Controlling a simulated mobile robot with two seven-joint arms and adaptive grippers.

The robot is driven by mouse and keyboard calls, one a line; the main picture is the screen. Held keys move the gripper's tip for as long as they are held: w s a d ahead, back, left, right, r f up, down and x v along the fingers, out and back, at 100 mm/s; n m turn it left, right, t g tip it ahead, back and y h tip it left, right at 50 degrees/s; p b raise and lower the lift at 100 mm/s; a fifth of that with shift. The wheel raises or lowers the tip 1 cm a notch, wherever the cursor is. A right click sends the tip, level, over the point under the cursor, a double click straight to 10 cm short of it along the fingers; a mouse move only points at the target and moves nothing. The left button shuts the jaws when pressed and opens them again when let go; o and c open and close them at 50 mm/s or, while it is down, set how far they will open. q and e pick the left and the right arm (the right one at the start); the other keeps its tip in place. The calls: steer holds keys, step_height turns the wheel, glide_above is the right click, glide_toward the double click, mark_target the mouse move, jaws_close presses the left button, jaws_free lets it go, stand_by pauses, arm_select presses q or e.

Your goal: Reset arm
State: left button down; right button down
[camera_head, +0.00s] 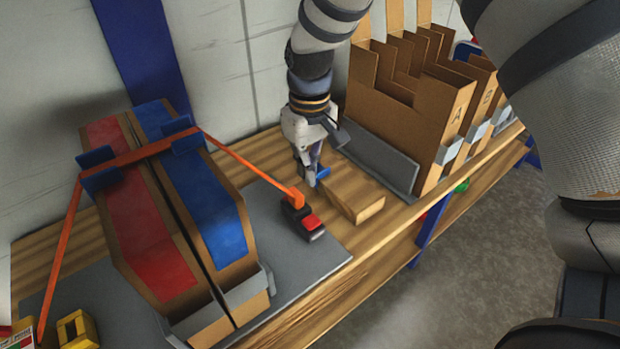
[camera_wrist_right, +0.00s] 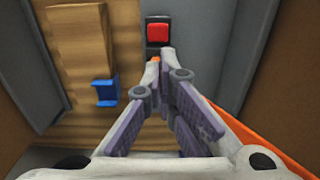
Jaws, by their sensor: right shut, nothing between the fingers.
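My right gripper (camera_head: 309,172) hangs above the wooden bench, between the strapped boxes and the cardboard file boxes. It is shut with nothing between its fingers; its fingers (camera_wrist_right: 165,62) also show close together in the right wrist view. A black buckle with a red button (camera_head: 304,222) lies on the grey mat just in front of it, and the red button (camera_wrist_right: 158,33) shows beyond the fingertips in the wrist view. My left gripper is not in either view.
A flat cardboard box (camera_head: 354,194) with a blue clip (camera_wrist_right: 106,91) lies beside the gripper. Red and blue panelled boxes (camera_head: 205,210) stand at left under an orange strap (camera_head: 250,167). Cardboard file boxes (camera_head: 405,115) stand at right. A yellow item (camera_head: 78,330) sits bottom left.

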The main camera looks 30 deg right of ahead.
stand_by(0.3)
steer(key=shift+g, duration=0.6)
steer(key=s+f, duration=0.3)
steer(key=f, duration=0.1)
steer(key=s+a+f, duration=0.1)
steer(key=s+f, duration=0.3)
steer(key=f, duration=0.1)
steer(key=s+f, duration=0.4)
steer(key=f, duration=0.1)
steer(key=shift+s+a, duration=0.2)
steer(key=shift+a, duration=0.2)
steer(key=s+a+f, duration=0.1)
steer(key=s+f, duration=0.2)
steer(key=s, duration=1)
steer(key=s+a+f+m+g, duration=0.1)
steer(key=s+f, duration=0.1)
steer(key=s, duration=1.1)
steer(key=shift+a+f, duration=0.35)
steer(key=shift+f, duration=0.05)
